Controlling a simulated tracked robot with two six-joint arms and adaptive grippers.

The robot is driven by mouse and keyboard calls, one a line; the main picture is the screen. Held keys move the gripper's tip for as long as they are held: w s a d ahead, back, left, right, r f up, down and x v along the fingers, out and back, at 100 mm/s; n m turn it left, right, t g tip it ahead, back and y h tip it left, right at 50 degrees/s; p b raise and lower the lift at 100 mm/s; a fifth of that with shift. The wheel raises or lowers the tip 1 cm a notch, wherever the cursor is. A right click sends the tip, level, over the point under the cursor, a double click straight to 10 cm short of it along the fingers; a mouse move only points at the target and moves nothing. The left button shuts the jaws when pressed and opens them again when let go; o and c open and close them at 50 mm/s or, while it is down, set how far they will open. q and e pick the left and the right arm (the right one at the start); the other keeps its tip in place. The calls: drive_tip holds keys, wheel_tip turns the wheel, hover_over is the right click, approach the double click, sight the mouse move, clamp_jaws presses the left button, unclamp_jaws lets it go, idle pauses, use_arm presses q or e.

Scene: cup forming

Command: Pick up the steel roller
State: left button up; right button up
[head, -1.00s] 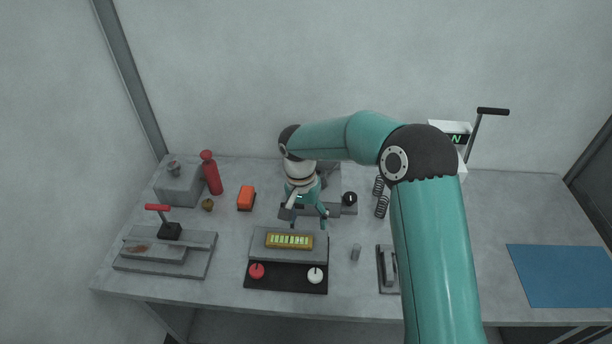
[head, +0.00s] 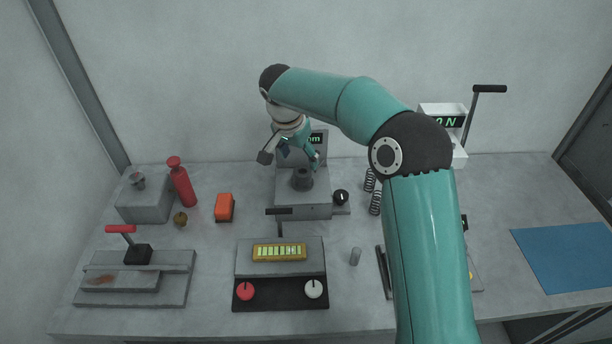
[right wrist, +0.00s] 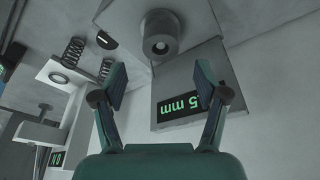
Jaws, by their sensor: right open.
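A darker short cylinder (head: 303,180) stands on the grey machine with the mm display. My right gripper (head: 290,158) is open and empty, above and in front of that machine. The right wrist view shows its spread fingers (right wrist: 160,82) with nothing between them, and the machine's cylinder (right wrist: 160,35) with a round hole beyond them. My left gripper is not in view.
A block with a yellow lit panel (head: 279,252) stands at the front, a red-handled press (head: 137,255) at left. A red bottle (head: 181,182), orange block (head: 224,207), springs (head: 375,200) and blue mat (head: 572,258) lie around. My right arm hides part of the table at right.

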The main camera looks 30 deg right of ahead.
sight(303, 173)
drive_tip(key=shift+p+x, duration=0.65)
drive_tip(key=shift+x, duration=2.85)
drive_tip(key=shift+a, duration=0.1)
drive_tip(key=shift+s, duration=0.1)
clamp_jaws()
drive_tip(key=shift+r, duration=0.15)
